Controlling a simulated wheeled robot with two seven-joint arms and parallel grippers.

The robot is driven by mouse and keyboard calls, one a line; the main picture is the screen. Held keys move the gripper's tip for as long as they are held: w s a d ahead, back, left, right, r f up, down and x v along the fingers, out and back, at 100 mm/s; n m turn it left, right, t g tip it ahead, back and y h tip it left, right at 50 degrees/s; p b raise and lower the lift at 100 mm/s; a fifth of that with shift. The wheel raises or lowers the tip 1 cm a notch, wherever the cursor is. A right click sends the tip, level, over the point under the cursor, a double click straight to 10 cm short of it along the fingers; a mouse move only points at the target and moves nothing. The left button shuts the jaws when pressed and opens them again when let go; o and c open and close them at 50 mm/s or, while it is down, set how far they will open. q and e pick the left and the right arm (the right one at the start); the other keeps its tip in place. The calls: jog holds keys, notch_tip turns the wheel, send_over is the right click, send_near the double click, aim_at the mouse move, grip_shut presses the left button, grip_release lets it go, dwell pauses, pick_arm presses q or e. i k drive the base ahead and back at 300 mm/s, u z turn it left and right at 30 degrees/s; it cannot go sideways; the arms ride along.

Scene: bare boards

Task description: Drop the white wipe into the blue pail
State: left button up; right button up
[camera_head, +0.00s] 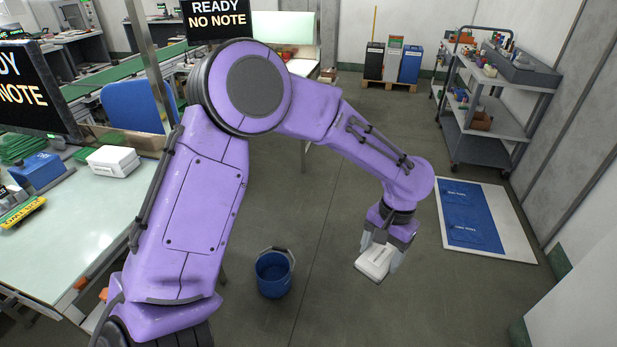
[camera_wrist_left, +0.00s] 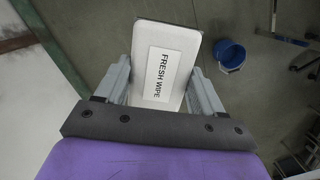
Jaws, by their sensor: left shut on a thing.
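The white wipe (camera_head: 375,262) is a flat white pack; in the left wrist view the wipe (camera_wrist_left: 165,62) shows a label reading "FRESH WIPE". My left gripper (camera_head: 383,255) is shut on it, with one finger on each side, and holds it above the floor. The blue pail (camera_head: 273,275) stands upright on the floor, to the left of the gripper in the head view. The pail (camera_wrist_left: 230,54) also shows in the left wrist view, to the right of the wipe and apart from it. My right gripper is in neither view.
A workbench (camera_head: 95,215) with several items and a screen is at the left. A blue and white floor mat (camera_head: 525,240) and a grey shelf cart (camera_head: 490,110) are at the right. Several bins (camera_head: 410,64) stand at the back. The floor around the pail looks clear.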

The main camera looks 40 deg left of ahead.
aim_at(275, 272)
jog(key=z, duration=0.1)
jog(key=i, duration=0.85)
jog(key=u, duration=0.9)
jog(key=i, duration=0.85)
jog(key=u, duration=0.95)
